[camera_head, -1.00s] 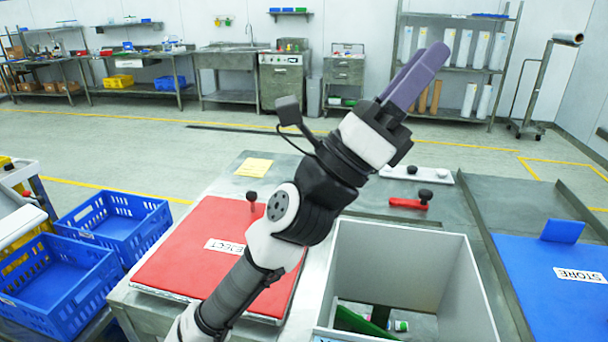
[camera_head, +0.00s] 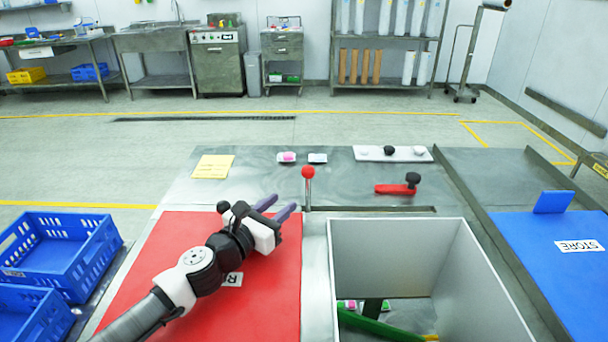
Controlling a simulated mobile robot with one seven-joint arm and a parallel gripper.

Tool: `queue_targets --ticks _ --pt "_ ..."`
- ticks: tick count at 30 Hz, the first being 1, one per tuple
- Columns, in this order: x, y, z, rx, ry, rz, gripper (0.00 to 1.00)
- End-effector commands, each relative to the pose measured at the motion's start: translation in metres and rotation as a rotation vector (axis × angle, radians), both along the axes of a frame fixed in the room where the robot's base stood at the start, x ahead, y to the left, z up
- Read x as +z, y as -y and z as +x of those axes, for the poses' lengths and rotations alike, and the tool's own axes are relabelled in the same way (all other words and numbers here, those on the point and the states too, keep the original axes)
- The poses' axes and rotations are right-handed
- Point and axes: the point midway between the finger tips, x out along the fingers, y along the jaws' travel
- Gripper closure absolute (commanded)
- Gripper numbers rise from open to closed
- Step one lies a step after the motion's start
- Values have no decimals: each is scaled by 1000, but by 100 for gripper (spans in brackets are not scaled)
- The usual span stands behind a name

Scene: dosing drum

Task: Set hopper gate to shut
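A grey open-topped box (camera_head: 401,228), which looks like the hopper, stands at the front centre; its inside shows a pale floor section and a lower opening. A red lever with a black knob (camera_head: 398,188) lies on the steel table behind it. A slim upright rod with a red ball top (camera_head: 308,173) stands at the box's back left. I cannot tell for sure which of these works the gate. My gripper (camera_head: 276,208) has two purple fingers spread apart with nothing between them. It is above the red board, left of the rod and apart from it.
The red board (camera_head: 190,235) has a partly hidden label. A blue STORE board (camera_head: 545,250) is right; blue crates (camera_head: 58,255) stand left.

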Motion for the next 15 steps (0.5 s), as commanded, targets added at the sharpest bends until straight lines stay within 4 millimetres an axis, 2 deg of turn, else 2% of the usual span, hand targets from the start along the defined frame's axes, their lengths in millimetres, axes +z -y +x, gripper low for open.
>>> queue_targets --ticks 15 --pt "4 56 80 -5 0 -6 66"
